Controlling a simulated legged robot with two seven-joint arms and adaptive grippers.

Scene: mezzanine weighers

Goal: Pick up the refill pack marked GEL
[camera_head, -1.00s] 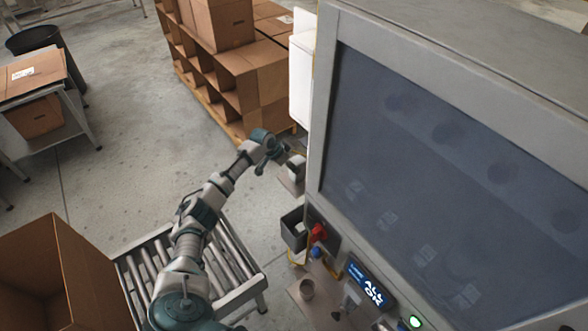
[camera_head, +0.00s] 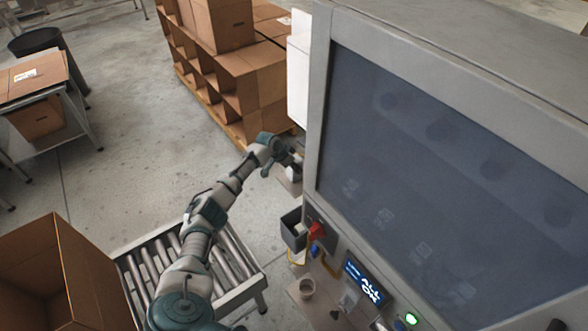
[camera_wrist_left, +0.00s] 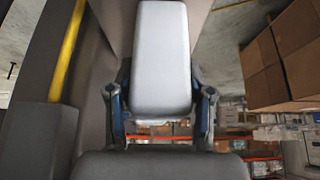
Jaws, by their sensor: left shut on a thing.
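My left gripper (camera_wrist_left: 160,112) is shut on a pale grey-white, block-shaped pack (camera_wrist_left: 161,55), with one finger on each side of it in the left wrist view. No GEL marking shows on the face turned to the wrist camera. In the head view, my left arm reaches out to the left end of the large grey machine, where the gripper (camera_head: 296,164) is small and partly hidden. A small whitish shape (camera_head: 293,174) shows there, probably the pack. My right gripper is not in view.
The grey machine (camera_head: 320,60) with a dark window fills the right. A dark bin (camera_head: 292,230), a red knob (camera_head: 316,229), a cup (camera_head: 307,288) and a lit display (camera_head: 366,281) line its front. A roller conveyor (camera_head: 250,284) and open carton (camera_head: 85,275) stand at lower left.

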